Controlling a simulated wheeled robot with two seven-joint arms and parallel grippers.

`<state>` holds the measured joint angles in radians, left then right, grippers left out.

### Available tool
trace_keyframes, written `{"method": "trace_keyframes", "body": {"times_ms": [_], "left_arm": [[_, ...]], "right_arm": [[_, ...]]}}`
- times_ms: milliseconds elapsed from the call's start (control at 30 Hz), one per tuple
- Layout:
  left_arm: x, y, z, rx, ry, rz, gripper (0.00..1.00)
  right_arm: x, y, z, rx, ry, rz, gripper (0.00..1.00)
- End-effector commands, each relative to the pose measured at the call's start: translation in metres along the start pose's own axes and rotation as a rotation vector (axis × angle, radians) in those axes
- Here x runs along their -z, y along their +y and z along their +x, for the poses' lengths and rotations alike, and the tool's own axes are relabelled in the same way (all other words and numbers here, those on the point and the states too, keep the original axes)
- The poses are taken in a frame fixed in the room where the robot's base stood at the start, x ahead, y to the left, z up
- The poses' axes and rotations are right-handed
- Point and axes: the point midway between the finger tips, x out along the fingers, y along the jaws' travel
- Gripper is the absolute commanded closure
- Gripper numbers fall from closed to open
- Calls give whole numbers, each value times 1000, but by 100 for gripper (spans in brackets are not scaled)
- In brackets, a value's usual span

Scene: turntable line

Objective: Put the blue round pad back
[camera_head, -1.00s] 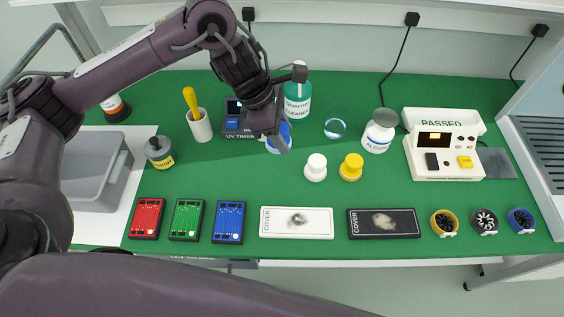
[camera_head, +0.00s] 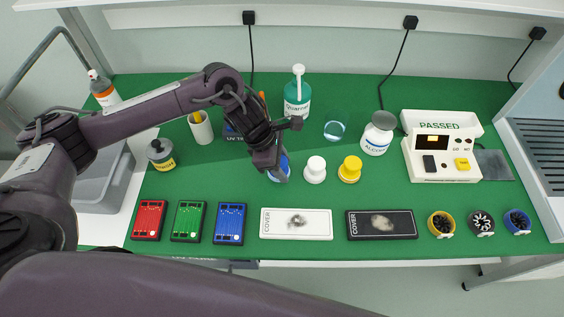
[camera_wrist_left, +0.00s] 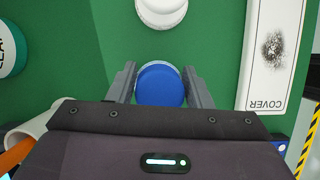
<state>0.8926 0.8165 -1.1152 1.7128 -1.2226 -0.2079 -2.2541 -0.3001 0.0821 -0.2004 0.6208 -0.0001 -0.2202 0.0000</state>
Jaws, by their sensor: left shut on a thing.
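The blue round pad (camera_head: 287,167) is between the fingers of my left gripper (camera_head: 277,171), which is shut on it. In the left wrist view the blue pad (camera_wrist_left: 160,84) shows its round blue top over a pale rim, with a finger on each side. It is just left of the white round pad (camera_head: 315,169), roughly in line with it and the yellow round pad (camera_head: 350,168). I cannot tell whether the blue pad touches the green mat. The white pad (camera_wrist_left: 162,10) also shows in the left wrist view. My right gripper is out of view.
A white cover (camera_head: 296,224) and a black cover (camera_head: 382,224) lie in front. Bare green mat (camera_head: 240,184) lies left of the pads.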

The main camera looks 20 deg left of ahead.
Motion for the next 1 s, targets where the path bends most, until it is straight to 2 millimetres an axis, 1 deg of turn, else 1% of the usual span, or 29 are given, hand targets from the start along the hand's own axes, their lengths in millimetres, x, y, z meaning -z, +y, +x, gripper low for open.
{"method": "trace_keyframes", "body": {"times_ms": [100, 133, 267, 300, 533, 633, 667, 767, 1000], "left_arm": [[1, 0, 3, 0, -1, 0, 76], [0, 0, 1, 0, -1, 0, 51], [0, 0, 1, 0, 0, 0, 34], [0, 0, 1, 0, 0, 0, 31], [0, 0, 0, 0, 0, 0, 31], [-1, 0, -3, -1, -1, 0, 31], [0, 1, -4, -2, -1, 1, 31], [0, 2, -18, -5, -2, 2, 31], [0, 2, -70, -6, -1, 3, 31]], "right_arm": [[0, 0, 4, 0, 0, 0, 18], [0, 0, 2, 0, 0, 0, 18], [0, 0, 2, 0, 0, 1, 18], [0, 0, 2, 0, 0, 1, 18], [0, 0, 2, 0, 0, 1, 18], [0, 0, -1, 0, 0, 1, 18], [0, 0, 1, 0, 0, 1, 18], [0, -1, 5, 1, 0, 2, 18], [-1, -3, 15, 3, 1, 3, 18]]}}
